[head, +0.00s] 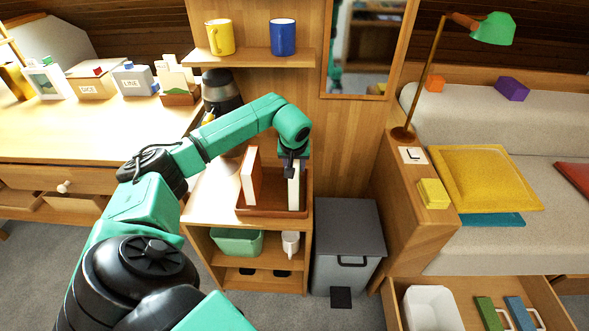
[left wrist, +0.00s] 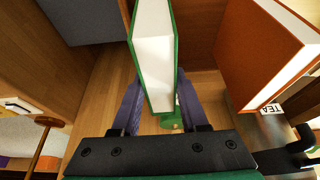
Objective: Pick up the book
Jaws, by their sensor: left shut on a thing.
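A book with green covers and white pages (head: 294,190) stands upright in a brown wooden tray (head: 258,212) on the low shelf unit. My left gripper (head: 291,161) reaches down over it from above. In the left wrist view the left gripper (left wrist: 156,98) has one finger on each side of the green book (left wrist: 153,60) and is shut on it. I cannot tell whether the book's lower edge touches the tray. An orange-red book (head: 251,176) stands apart to its left in the same tray; it also shows in the left wrist view (left wrist: 262,50). My right gripper is out of view.
A tall wooden panel with a mirror (head: 357,45) rises behind the tray. A grey bin (head: 348,240) stands right of the shelf unit. A green tub (head: 236,243) and a white mug (head: 290,244) sit on the shelf below. A dark rounded appliance (head: 220,88) stands behind my forearm.

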